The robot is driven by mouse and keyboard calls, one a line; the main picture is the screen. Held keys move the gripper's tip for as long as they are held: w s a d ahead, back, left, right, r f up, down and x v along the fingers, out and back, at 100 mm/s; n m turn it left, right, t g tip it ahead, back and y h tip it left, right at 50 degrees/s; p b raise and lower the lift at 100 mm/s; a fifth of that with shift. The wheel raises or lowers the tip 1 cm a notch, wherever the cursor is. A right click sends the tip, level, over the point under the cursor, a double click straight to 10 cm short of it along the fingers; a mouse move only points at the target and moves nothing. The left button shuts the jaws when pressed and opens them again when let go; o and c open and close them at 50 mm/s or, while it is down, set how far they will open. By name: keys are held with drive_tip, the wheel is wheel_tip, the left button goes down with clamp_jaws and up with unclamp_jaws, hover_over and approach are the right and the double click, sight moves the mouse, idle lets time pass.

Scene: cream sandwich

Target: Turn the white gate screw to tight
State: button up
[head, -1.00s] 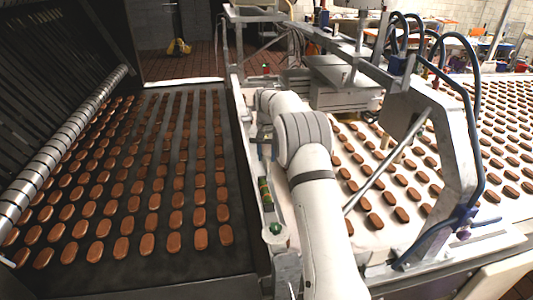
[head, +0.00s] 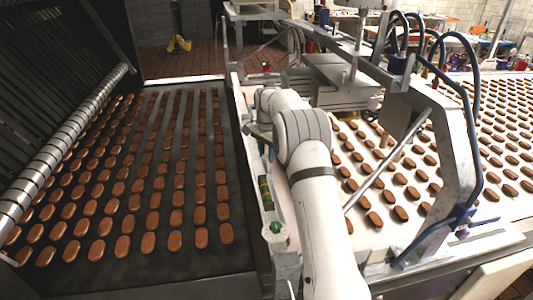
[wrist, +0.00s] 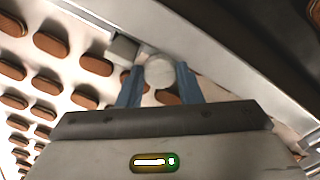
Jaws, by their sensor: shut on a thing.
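The white gate screw (wrist: 160,71) shows in the wrist view as a pale round head, with a grey metal block (wrist: 124,50) beside it. My gripper (wrist: 159,80) has its two blue-grey fingers on either side of the head, shut on it. In the head view my white arm reaches away along the metal rail between the two belts. The screw cannot be made out there, and my gripper is mostly hidden by the arm.
A dark belt (head: 90,275) with rows of brown biscuits lies left, a white belt (head: 359,174) with biscuits right. A metal frame with blue hoses (head: 477,120) stands right of my arm. A green knob (head: 275,227) sits on the near rail.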

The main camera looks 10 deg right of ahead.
sight(267, 156)
idle(0.4)
drive_tip(key=o, duration=1)
wheel_tip(267, 156, up, 8)
drive_tip(key=shift+f+b, duration=0.1)
drive_tip(key=shift+b, duration=0.45)
